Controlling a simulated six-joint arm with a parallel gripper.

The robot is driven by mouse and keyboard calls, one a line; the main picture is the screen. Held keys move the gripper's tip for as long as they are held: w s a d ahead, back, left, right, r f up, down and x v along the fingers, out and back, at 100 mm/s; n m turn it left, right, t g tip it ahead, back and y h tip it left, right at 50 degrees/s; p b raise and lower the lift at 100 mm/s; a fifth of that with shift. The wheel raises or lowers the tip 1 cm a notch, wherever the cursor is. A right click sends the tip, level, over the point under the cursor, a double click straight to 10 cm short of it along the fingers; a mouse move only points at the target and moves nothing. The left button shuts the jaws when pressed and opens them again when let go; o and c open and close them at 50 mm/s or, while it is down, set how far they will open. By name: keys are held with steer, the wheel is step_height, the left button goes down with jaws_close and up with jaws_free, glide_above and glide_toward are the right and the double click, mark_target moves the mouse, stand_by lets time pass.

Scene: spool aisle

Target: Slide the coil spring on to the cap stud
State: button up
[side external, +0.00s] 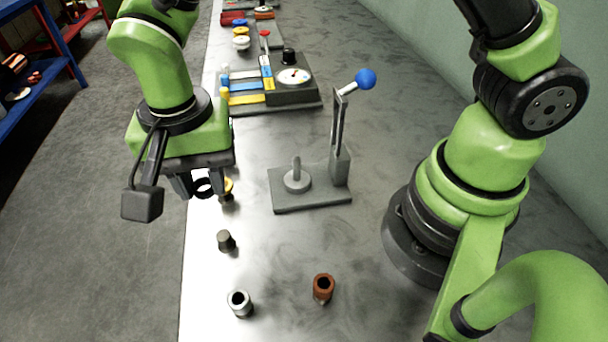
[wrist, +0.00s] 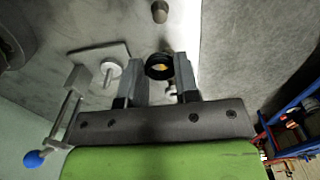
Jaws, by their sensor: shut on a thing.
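My gripper (side external: 203,190) is shut on a black ring-shaped piece, which I take to be the coil spring (side external: 202,195). In the wrist view the ring (wrist: 159,74) sits between the two fingertips, its opening facing the camera. The ring is held above the bench near its left edge. A grey upright pin on a round flange, apparently the cap stud (side external: 296,172), stands on a flat grey base plate (side external: 310,201). It also shows in the wrist view (wrist: 110,68), left of my gripper. The ring is apart from this stud, to its left in the side view.
A grey lever post (side external: 340,165) with a blue ball (side external: 365,79) rises from the plate's right side. A small yellow-topped part (side external: 228,187) is just behind the ring. A dark plug (side external: 226,241), a silver tube (side external: 240,303) and a brown tube (side external: 323,288) stand nearer the camera.

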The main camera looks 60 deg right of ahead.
stand_by(0.4)
steer(key=m, duration=0.9)
glide_above(296, 156)
steer(key=shift+d+f, duration=0.1)
steer(key=shift+f, duration=0.3)
steer(key=shift+f, duration=0.15)
steer(key=shift+f, duration=4.35)
